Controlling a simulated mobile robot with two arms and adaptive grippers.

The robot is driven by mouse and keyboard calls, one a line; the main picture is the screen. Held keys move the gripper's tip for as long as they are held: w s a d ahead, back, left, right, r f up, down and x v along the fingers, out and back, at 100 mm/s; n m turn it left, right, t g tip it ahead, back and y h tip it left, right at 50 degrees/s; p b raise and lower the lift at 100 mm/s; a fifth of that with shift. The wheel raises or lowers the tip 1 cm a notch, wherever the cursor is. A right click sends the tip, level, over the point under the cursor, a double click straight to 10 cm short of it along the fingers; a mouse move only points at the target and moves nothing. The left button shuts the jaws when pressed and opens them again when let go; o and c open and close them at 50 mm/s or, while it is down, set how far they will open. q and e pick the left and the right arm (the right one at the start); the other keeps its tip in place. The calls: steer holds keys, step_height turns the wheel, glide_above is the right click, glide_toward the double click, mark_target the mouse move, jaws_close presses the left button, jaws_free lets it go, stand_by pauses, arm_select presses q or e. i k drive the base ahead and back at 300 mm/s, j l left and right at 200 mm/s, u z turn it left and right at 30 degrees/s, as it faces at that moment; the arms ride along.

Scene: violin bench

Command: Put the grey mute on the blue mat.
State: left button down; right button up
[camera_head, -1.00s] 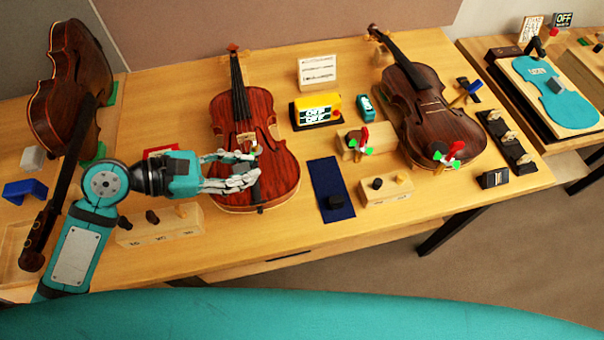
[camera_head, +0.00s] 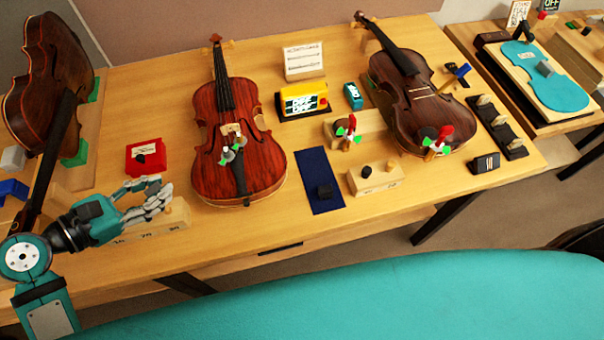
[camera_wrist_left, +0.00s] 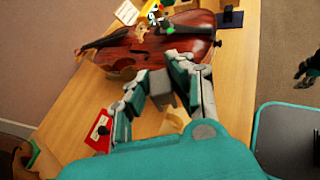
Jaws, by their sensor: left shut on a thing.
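My left gripper (camera_head: 160,196) is over the numbered wooden block (camera_head: 178,214), left of the middle violin and well left of the mat. In the left wrist view my left gripper (camera_wrist_left: 158,73) is shut on a small grey piece (camera_wrist_left: 160,87), which seems to be the grey mute. The fingers hide most of it, and the head view does not show it clearly. My right gripper is not in view.
The middle violin (camera_head: 210,165) lies between my left gripper and the blue mat. A red pad (camera_head: 152,146) with a dark piece is behind the gripper. A wooden block with a black peg (camera_head: 380,184) stands right of the mat.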

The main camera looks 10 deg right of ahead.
mark_target(318, 177)
steer(key=l+u, duration=0.2)
steer(key=l, duration=0.25)
steer(key=k+l+u, duration=0.2)
steer(key=l, duration=0.25)
steer(key=l+u, duration=0.15)
steer(key=l, duration=0.3)
steer(key=k+l+u, duration=0.2)
steer(key=l, duration=1.15)
steer(key=k+l, duration=0.15)
steer(key=l, duration=0.75)
steer(key=u, duration=0.05)
